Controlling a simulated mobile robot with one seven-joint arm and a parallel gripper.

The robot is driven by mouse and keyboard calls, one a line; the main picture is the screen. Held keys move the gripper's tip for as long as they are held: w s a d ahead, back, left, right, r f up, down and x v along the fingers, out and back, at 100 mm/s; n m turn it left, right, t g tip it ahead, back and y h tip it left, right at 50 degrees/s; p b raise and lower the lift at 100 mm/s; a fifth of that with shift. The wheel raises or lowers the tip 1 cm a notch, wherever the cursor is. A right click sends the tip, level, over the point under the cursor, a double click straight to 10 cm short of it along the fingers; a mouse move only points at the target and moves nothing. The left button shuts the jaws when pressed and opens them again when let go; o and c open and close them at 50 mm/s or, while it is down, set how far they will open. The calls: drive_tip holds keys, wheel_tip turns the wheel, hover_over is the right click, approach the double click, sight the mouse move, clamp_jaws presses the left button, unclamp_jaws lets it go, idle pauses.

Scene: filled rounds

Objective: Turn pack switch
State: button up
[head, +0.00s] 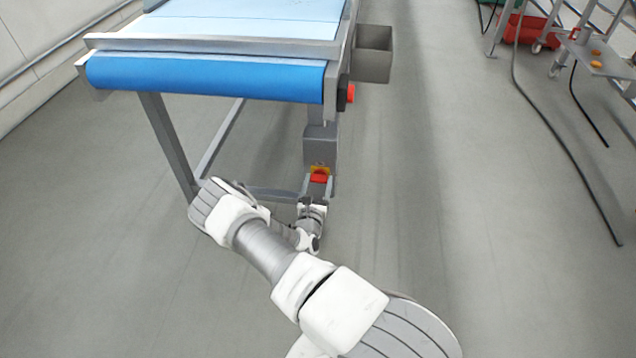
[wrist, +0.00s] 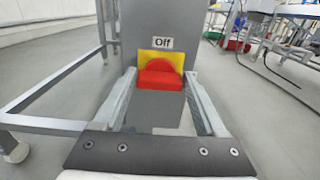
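The pack switch (wrist: 161,76) is a red knob on a yellow plate, with a label reading "Off" (wrist: 162,43) above it, on a grey box (wrist: 187,20). In the head view the red knob (head: 320,177) shows low on the box under the conveyor's near right end. My gripper (wrist: 162,88) is open, with one finger on each side of the knob. In the wrist view gaps show between the fingers and the knob. In the head view my gripper (head: 318,190) is small and partly hidden by my wrist.
The conveyor (head: 205,78) with a blue belt stands above the switch, with a red button (head: 350,93) on its side. Its metal frame legs (head: 168,145) are left of my gripper. Open floor lies to the right. A red tub (head: 525,30) and a dark hose (head: 560,140) are farther right.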

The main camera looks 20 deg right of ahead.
drive_tip(key=c, duration=0.9)
drive_tip(key=shift+o, duration=0.2)
drive_tip(key=shift+a+f+n+p, duration=0.15)
drive_tip(key=shift+n+p, duration=0.25)
drive_tip(key=shift+n, duration=2.5)
drive_tip(key=o, duration=1.4)
drive_tip(key=p+v, duration=0.4)
drive_tip(key=v, duration=1.3)
drive_tip(key=shift+s+a, duration=0.15)
